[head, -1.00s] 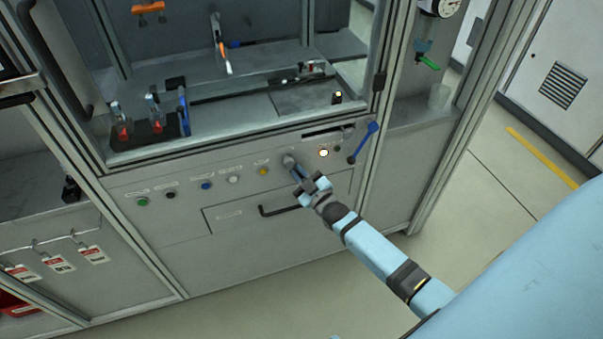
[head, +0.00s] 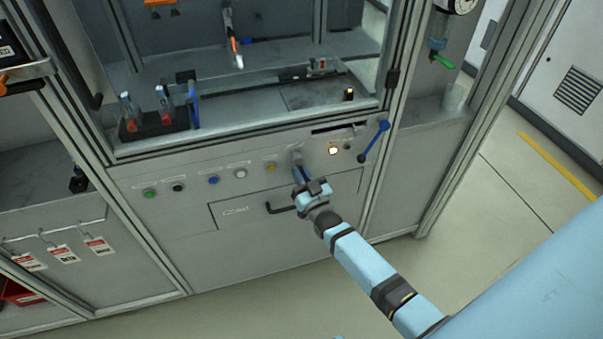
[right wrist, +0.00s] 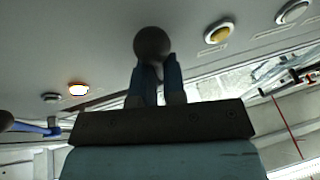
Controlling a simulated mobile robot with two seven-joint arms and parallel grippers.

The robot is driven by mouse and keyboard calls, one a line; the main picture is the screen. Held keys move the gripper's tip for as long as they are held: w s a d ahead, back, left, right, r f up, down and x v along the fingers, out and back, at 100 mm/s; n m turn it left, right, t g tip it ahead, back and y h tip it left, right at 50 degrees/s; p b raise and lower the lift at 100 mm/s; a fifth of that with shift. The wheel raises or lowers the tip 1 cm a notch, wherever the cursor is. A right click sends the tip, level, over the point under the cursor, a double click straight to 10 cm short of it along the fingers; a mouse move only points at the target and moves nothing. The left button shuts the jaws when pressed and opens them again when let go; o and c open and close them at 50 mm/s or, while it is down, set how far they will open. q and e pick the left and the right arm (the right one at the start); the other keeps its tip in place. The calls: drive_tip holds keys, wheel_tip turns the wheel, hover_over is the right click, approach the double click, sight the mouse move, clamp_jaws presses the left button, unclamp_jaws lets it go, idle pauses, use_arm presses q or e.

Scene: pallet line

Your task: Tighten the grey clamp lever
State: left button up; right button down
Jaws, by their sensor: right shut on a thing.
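The grey clamp lever (head: 296,155) sticks out of the front panel, right of the yellow button. Its rounded dark grey end (right wrist: 152,43) shows in the right wrist view. My right gripper (head: 299,172) is at the lever, its blue fingers shut on it. In the right wrist view the fingers (right wrist: 157,78) stand on either side just below the rounded end. The fingers and wrist hide the rest of the lever. My left gripper is not in view.
A lit button (head: 333,150) and a blue lever handle (head: 374,141) are right of the grey lever. Coloured buttons, including a yellow one (head: 270,166), run along the panel to its left. A black drawer handle (head: 279,209) sits below. Open floor lies to the right.

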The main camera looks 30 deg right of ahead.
drive_tip(key=shift+s+f, duration=0.1)
drive_tip(key=shift+f, duration=0.1)
drive_tip(key=c, duration=1.2)
unclamp_jaws()
drive_tip(key=v, duration=1.3)
drive_tip(key=shift+s, duration=0.35)
